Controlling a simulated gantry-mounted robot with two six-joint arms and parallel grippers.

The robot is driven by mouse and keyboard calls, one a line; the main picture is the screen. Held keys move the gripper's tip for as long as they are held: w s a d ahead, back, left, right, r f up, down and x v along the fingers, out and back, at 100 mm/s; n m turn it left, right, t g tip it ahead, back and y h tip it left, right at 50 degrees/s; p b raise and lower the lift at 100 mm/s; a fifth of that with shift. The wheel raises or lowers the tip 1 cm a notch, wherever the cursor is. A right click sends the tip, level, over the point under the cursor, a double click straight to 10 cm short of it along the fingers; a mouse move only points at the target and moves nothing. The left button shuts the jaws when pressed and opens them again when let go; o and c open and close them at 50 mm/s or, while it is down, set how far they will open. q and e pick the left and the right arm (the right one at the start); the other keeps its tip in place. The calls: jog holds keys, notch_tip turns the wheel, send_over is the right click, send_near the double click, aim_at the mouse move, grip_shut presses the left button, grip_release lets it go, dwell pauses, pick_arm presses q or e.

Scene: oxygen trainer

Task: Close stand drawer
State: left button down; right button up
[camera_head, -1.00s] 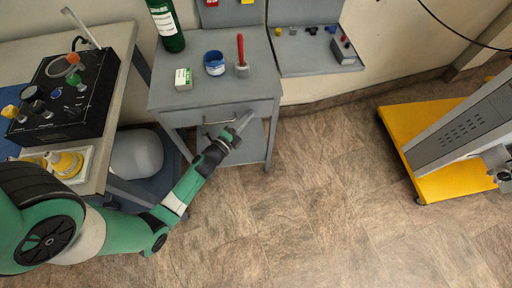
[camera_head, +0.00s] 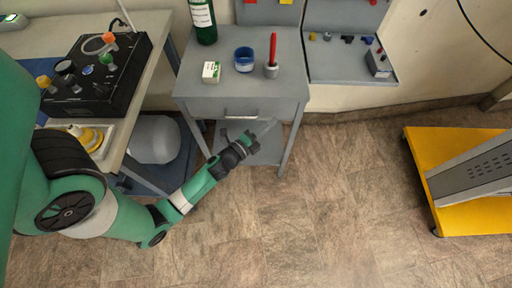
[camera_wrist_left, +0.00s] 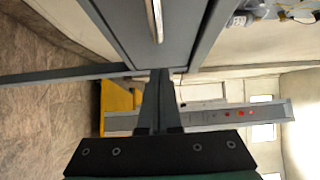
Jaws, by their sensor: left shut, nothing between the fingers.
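The grey stand (camera_head: 222,88) stands against the wall in the head view. Its drawer front (camera_head: 284,109) bears a pale bar handle (camera_head: 241,113) and looks flush or nearly flush with the frame; a small gap cannot be ruled out. The handle also shows at the top of the left wrist view (camera_wrist_left: 155,18). My right gripper is not in view.
On the stand are a green bottle (camera_head: 203,20), a blue cup (camera_head: 244,60), a small box (camera_head: 211,72) and a red-topped item (camera_head: 271,55). A bench (camera_head: 150,62) with a black panel (camera_head: 97,78) is at left. A yellow base (camera_head: 455,160) is at right. Floor between is clear.

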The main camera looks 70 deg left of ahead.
pick_arm(q)
jog(key=v, duration=1)
jog(key=shift+d+p, duration=0.3)
jog(key=shift+d, duration=0.25)
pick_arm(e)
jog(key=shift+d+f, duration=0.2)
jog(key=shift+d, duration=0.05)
pick_arm(q)
jog(key=shift+s+a+f, duration=0.1)
